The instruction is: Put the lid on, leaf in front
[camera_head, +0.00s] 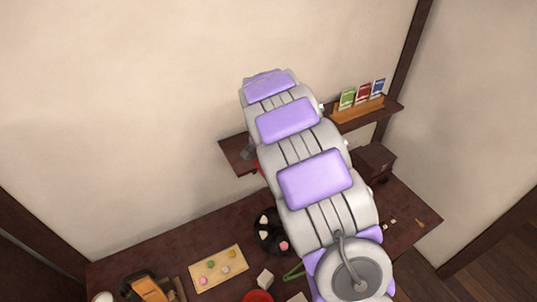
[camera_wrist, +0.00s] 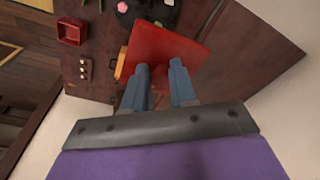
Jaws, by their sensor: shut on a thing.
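A flat red square panel, which looks like the lid (camera_wrist: 190,50), is between the fingers of my gripper (camera_wrist: 159,67) in the wrist view. The gripper is shut on it, and the exact grip point is partly hidden by the fingers. I cannot see a leaf mark on the lid. A small red open box (camera_wrist: 72,30) stands on the dark table at the upper left of the wrist view, apart from the lid. In the head view, my arm hides most of the gripper, and only a sliver of red shows beside it.
A black plate (camera_head: 265,244) with small sweets stands on the dark table (camera_head: 120,270). A wooden board (camera_head: 218,268) with sweets lies to its left. A wall shelf (camera_head: 232,146) and a rack of coloured packets (camera_head: 361,109) are behind my arm.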

